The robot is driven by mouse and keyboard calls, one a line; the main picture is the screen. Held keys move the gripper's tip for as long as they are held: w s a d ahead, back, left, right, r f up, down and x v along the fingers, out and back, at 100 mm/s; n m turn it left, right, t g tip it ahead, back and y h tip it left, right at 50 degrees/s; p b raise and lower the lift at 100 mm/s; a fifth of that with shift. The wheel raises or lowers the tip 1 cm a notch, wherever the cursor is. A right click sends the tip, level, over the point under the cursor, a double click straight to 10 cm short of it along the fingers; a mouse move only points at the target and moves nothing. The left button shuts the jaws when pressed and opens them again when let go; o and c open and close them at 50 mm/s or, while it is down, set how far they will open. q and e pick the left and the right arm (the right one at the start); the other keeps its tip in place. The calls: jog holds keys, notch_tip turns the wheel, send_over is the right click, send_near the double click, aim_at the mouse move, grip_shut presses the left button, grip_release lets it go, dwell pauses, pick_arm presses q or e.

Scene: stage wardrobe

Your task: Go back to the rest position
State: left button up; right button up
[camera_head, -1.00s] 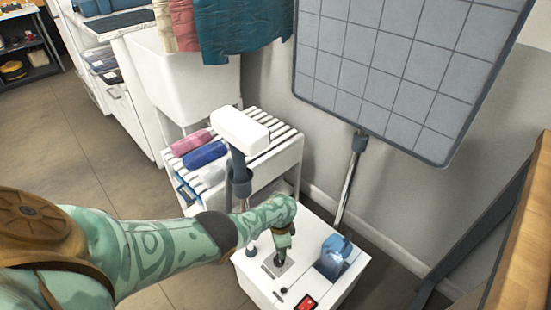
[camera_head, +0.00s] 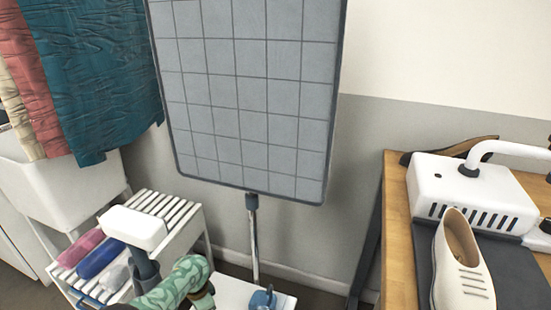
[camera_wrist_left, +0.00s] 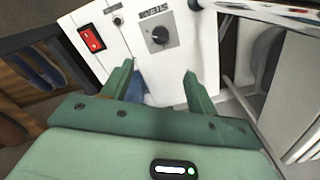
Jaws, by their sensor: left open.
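My left gripper (camera_wrist_left: 160,82) is open in the left wrist view, with its two green fingers apart and nothing between them. Ahead of it is a white machine (camera_wrist_left: 118,40) with a red switch (camera_wrist_left: 93,39) and a dark knob (camera_wrist_left: 158,36) on a grey plate. The fingertips look apart from the knob. In the head view, my green patterned left arm (camera_head: 172,288) shows at the bottom, over the white machine's top (camera_head: 232,291); its fingertips cannot be made out there. My right gripper is not in view.
A slatted white cart (camera_head: 180,208) holds rolled cloths (camera_head: 98,260). A grey gridded panel (camera_head: 255,90) stands on a pole (camera_head: 254,235). At right, a wooden table (camera_head: 400,240) bears a white device (camera_head: 470,190) and a cream shoe (camera_head: 462,272). Cloths (camera_head: 90,70) hang upper left.

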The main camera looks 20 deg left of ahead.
pick_arm(q)
jog(key=w+n+t, duration=0.2)
jog(key=w+t, duration=0.1)
jog(key=w, duration=0.2)
jog(key=s+d+f+n, duration=0.1)
jog(key=s+d+f, duration=0.1)
jog(key=s+f, duration=0.65)
jog(key=s+d+f, duration=0.2)
jog(key=s+f, duration=0.2)
jog(key=s, duration=1)
jog(key=s+d+f+n, duration=0.1)
jog(key=s+f, duration=0.5)
jog(key=s, duration=0.6)
jog(key=s+d+r+g, duration=0.1)
jog(key=s+d+g, duration=0.1)
jog(key=s, duration=1.4)
jog(key=s+d+r+g, duration=0.1)
jog(key=s+g, duration=0.1)
jog(key=s, duration=1.4)
jog(key=w+r+t+p, duration=0.1)
jog(key=w+r+p, duration=0.4)
jog(key=r+p, duration=0.4)
jog(key=p, duration=0.3)
jog(key=shift+w+r+m, duration=0.2)
jog(key=shift+r+m, duration=0.2)
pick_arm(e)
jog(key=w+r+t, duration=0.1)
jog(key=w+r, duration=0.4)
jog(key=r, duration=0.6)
